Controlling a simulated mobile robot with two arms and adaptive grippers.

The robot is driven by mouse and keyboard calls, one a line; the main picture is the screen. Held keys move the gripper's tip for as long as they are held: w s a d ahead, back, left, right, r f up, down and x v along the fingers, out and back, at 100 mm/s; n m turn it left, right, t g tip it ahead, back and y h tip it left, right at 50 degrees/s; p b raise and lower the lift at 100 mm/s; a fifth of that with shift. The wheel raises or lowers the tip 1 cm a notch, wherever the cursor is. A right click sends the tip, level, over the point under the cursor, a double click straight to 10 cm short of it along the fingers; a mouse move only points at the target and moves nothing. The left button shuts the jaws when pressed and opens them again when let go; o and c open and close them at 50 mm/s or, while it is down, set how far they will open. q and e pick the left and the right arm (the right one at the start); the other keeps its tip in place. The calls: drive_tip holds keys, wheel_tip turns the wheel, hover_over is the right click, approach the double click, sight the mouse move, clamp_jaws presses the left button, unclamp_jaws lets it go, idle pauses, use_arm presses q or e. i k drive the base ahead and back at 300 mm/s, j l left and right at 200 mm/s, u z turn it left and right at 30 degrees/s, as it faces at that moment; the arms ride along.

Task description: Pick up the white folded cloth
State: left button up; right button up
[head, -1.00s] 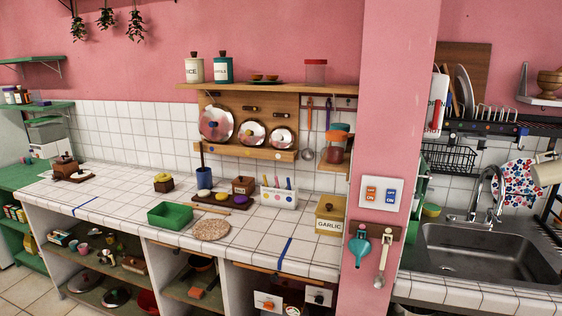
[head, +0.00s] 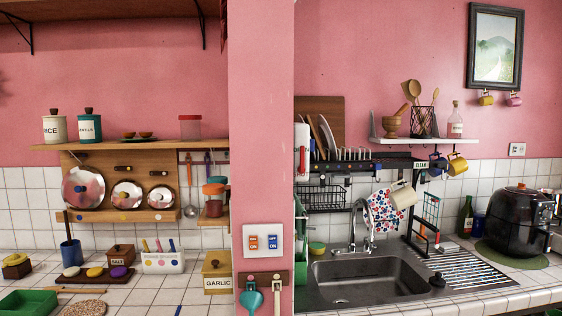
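I cannot make out a white folded cloth in the head view. A white cloth with red and blue patterning (head: 388,212) hangs behind the sink, partly covered by a hanging cup; it is not plainly the folded one. A small pale item (head: 447,246) lies on the counter right of the sink, too small to identify. Neither of my grippers is in view.
A steel sink (head: 365,281) with a tap (head: 366,222) sits right of a pink pillar (head: 262,120). A black air fryer (head: 520,222) stands at the right. A garlic box (head: 217,273) and a green tray (head: 28,303) stand on the left counter.

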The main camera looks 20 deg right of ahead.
sight(447, 248)
drive_tip(key=z, duration=1.8)
drive_tip(key=i+l, duration=0.2)
drive_tip(key=l, duration=0.15)
drive_tip(key=i+l+u, duration=0.1)
drive_tip(key=l, duration=0.25)
drive_tip(key=i+l, duration=0.25)
drive_tip(key=i+l+u, duration=0.1)
drive_tip(key=l, duration=0.35)
drive_tip(key=i+l, duration=0.2)
drive_tip(key=l, duration=0.15)
drive_tip(key=i+l+u, duration=0.1)
drive_tip(key=l, duration=0.3)
drive_tip(key=i, duration=0.1)
